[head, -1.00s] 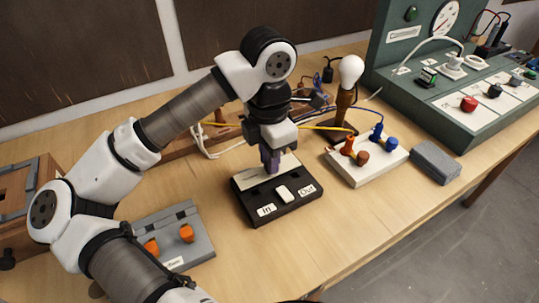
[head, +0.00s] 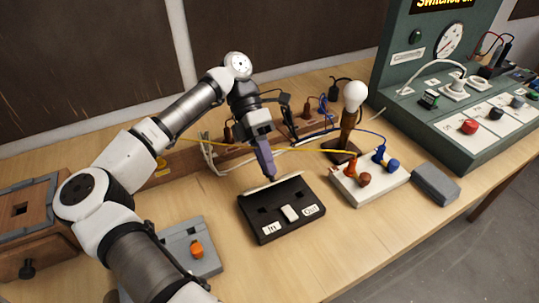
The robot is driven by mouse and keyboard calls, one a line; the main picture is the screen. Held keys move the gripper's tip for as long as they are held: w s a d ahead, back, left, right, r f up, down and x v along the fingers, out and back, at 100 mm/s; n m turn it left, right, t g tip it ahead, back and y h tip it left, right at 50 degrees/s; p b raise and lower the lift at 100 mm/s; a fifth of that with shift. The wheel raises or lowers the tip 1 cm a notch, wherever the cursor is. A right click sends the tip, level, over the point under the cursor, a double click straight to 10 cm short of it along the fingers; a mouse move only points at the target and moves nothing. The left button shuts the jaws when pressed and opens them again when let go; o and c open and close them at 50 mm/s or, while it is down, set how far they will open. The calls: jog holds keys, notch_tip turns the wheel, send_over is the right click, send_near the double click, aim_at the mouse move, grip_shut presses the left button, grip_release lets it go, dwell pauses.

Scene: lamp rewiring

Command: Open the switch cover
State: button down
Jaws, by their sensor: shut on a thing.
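The switch box (head: 283,220) is a black box with "In" and "Out" labels and a white rocker (head: 290,213) near its front. Its pale cover (head: 262,187) shows only as a thin strip along the box's back edge, so it looks swung up and back. The top of the box behind the rocker is uncovered and dark. My gripper (head: 271,175) reaches down from behind the box with its purple fingers shut at the cover. The exact grip is too small to see clearly.
A bulb on a stand (head: 355,96) and a white terminal block (head: 370,185) with yellow and blue wires stand right of the box. A grey block (head: 435,184) lies farther right. A grey box with an orange knob (head: 197,249) sits at left. A green panel (head: 450,90) stands at back right.

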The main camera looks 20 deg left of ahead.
jog(key=g+h+p, duration=0.1)
jog(key=p, duration=0.1)
jog(key=w+a+g+h+p, duration=0.1)
jog(key=p, duration=0.2)
jog(key=shift+r, duration=0.15)
jog(key=p, duration=0.2)
jog(key=g+h+p, duration=0.1)
jog(key=shift+w+a+f+p, duration=0.2)
jog(key=shift+a+f+p, duration=0.05)
jog(key=shift+f+p, duration=0.35)
jog(key=shift+p, duration=0.15)
jog(key=shift+f+g+h, duration=0.1)
jog(key=shift+g+h, duration=0.2)
jog(key=c, duration=1.3)
grip_release()
jog(key=shift+f+b, duration=0.2)
jog(key=shift+b, duration=0.75)
